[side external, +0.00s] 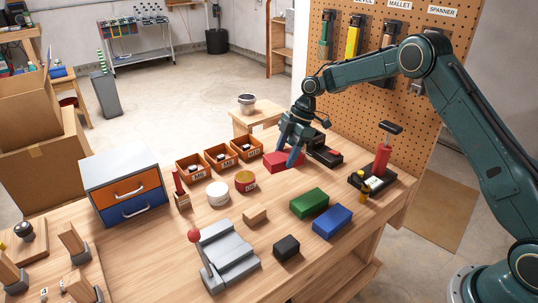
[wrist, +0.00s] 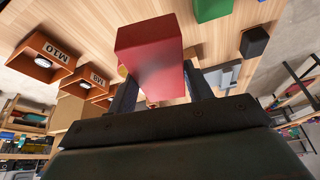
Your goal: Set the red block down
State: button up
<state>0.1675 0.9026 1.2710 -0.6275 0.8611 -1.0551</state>
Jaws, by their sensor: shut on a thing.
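The red block (side external: 283,161) is at the back of the workbench, between the orange bins and a black-and-red tool. My gripper (side external: 289,151) is shut on it from above, with a finger on either side. In the wrist view the red block (wrist: 151,58) fills the space between the two dark fingers of my gripper (wrist: 157,88), its long side pointing away from the palm. The block looks level and low over the bench. I cannot tell whether its underside touches the wood.
Bare wood lies between block and green block.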

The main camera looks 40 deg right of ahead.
aim_at(285, 161)
jog(key=shift+s+a+r+m+t, duration=0.3)
jog(key=shift+s+a+m+t, duration=0.15)
jog(key=shift+m, duration=0.65)
jog(key=s+m, duration=0.1)
jog(key=m+t+h, duration=0.1)
jog(key=m, duration=0.1)
jog(key=shift+s+a+r, duration=0.2)
jog(key=shift+s+a, duration=0.15)
jog(key=shift+s, duration=0.05)
jog(key=s+d+r+m+t+h, duration=0.1)
jog(key=s+d+m+t+h, duration=0.1)
jog(key=s+m, duration=0.8)
jog(key=shift+s+d+m+h, duration=0.4)
jog(key=shift+s+d+h, duration=0.15)
jog(key=shift+h, duration=0.25)
jog(key=shift+w, duration=0.15)
jog(key=w+a+f+n+g+y, duration=0.4)
jog(key=a+n, duration=0.5)
jog(key=n, duration=0.9)
jog(key=shift+w+a+f+g, duration=0.15)
jog(key=shift+w+f+g, duration=0.2)
jog(key=shift+w+f, duration=0.5)
